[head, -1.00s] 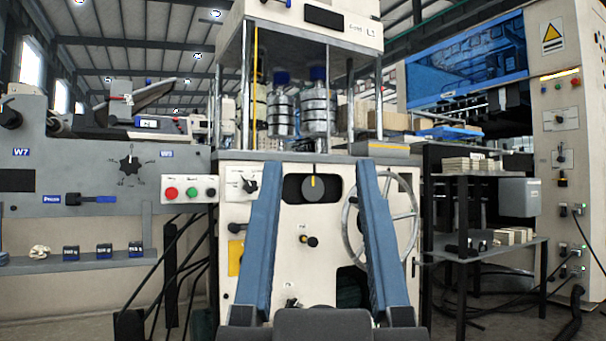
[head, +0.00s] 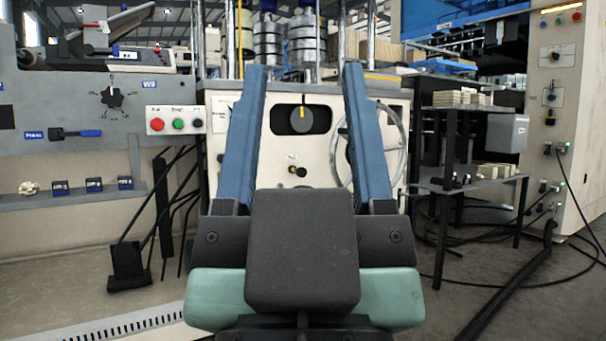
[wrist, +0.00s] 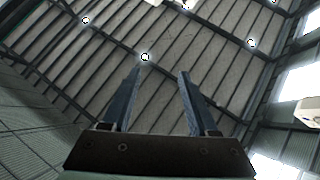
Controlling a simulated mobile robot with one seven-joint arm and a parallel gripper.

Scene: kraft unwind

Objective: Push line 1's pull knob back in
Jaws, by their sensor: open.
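The cream machine (head: 318,97) stands ahead in the head view; its L1 sign showed in the earlier frame. A small black knob (head: 299,171) sticks out of its front panel, below a large round dial (head: 302,119) with a yellow mark. I cannot tell for sure that it is the pull knob, or how far out it stands. My gripper (head: 305,70) is open and empty, its two blue fingers pointing up in front of the panel. The knob shows between the fingers, apart from them. In the wrist view my gripper (wrist: 160,73) faces the roof. My gripper hides the lower panel.
A handwheel (head: 388,150) is partly behind the right finger. A button box (head: 175,120) with red and green buttons is at left, beside the grey W9 machine (head: 60,105). A black shelf rack (head: 470,186) stands at right. Cables and a hose (head: 505,300) lie on the floor.

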